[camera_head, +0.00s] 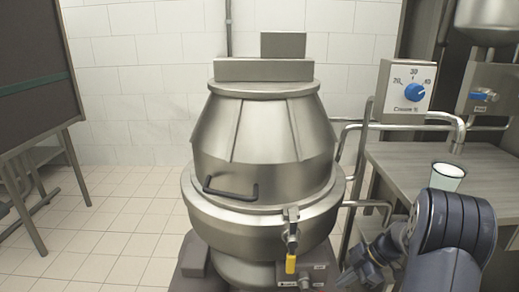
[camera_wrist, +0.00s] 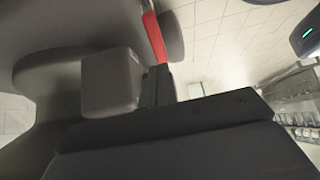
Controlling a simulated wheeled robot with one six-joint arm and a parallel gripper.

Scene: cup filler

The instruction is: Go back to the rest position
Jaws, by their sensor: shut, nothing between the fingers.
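My gripper (camera_head: 362,268) shows small and dark at the lower right of the head view, at the end of my folded arm. It is beside the lower right side of the big steel kettle, with a gap between them in the picture. It is shut and empty. In the wrist view, dark grey parts of my own body fill most of the picture, and the fingertips are hard to make out. A white cup (camera_head: 448,177) stands upright on the steel counter (camera_head: 400,165), just behind my arm.
The steel kettle (camera_head: 262,130) fills the middle, with a black handle and a yellow-levered tap (camera_head: 291,262). A dial panel (camera_head: 405,92) with a blue knob and steel pipes stand right of it. A dark board (camera_head: 30,75) is at left. Tiled floor (camera_head: 120,215) is clear between.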

